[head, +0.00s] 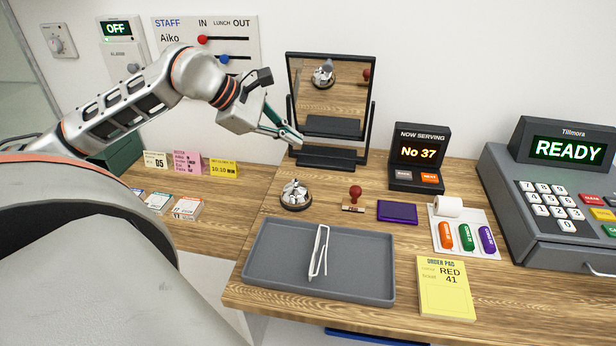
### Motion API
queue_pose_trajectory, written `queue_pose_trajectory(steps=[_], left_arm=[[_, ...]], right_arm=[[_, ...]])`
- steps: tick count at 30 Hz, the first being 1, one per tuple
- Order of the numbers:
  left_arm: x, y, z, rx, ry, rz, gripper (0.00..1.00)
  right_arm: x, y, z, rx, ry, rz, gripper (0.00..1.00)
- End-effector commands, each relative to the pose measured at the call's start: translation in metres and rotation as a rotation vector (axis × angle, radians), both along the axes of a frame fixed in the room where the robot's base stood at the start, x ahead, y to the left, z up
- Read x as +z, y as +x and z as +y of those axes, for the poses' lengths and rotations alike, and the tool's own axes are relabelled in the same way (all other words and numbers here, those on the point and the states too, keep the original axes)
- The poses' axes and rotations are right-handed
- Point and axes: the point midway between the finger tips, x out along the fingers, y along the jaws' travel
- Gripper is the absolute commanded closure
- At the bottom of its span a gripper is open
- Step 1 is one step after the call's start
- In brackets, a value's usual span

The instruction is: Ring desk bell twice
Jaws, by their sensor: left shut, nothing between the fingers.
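The desk bell (295,194), a silver dome on a dark base, stands on the wooden counter behind the grey tray. My left gripper (298,141) is shut and empty. Its fingertips are in the air in front of the mirror's lower left, above and behind the bell in the picture, apart from it. The bell is unobstructed, and a bell also shows reflected in the mirror (327,130). My right gripper does not show.
The grey tray (262,285) holds white tongs (318,252). Right of the bell are a stamp (355,195), a purple pad (397,211) and a now-serving display (419,150). A cash register (545,225) stands far right, with a yellow order pad (445,290) at the front.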

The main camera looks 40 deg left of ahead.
Motion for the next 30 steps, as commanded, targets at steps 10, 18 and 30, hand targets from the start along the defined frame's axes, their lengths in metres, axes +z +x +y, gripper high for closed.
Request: queue_pose_trajectory(steps=[10, 18, 30], left_arm=[[0.000, 0.000, 0.000, 0.000, 0.000, 0.000, 1.00], [-0.009, 0.000, 0.000, 0.001, -0.001, 0.001, 1.00], [-0.058, 0.000, 0.000, 0.001, -0.002, 0.003, 1.00]], right_arm=[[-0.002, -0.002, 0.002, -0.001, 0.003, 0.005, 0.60], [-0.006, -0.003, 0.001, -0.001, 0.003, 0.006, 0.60], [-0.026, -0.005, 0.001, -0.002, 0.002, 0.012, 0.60]])
